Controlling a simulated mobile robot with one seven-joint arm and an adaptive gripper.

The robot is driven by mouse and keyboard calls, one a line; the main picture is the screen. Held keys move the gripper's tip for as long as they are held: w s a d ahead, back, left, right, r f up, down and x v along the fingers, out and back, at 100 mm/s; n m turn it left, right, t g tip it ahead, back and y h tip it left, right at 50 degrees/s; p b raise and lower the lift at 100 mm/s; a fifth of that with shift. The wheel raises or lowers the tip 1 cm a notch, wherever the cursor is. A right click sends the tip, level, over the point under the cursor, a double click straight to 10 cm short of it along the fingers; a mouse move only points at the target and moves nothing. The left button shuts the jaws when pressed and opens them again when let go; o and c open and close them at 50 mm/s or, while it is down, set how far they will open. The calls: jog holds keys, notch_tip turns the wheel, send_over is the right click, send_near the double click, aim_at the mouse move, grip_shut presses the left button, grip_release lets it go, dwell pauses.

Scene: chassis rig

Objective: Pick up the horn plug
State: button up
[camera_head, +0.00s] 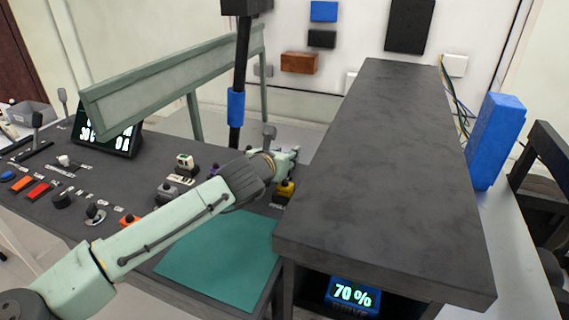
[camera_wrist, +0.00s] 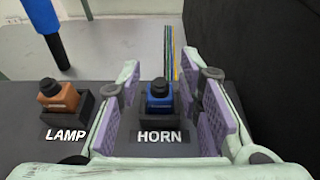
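The horn plug (camera_wrist: 159,98) is blue with a dark round knob on top. It sits upright in a black holder behind the white HORN label (camera_wrist: 159,137) in the wrist view. My gripper (camera_wrist: 170,88) is open, its purple-padded fingers to the left and right of the plug with a gap on each side. The plug appears centred between the fingers; I see no contact. In the head view my gripper (camera_head: 288,160) is over the far right part of the dark panel, and I cannot make out the horn plug there.
An orange plug (camera_wrist: 58,97) stands left, behind the LAMP label. A tall dark block (camera_head: 370,170) rises close on the right. A yellow plug (camera_head: 284,191) is near my wrist. A dark post with a blue band (camera_head: 235,108) and a green rail (camera_head: 180,78) stand behind.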

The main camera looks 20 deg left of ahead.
grip_shut()
jog(key=shift+r, duration=0.15)
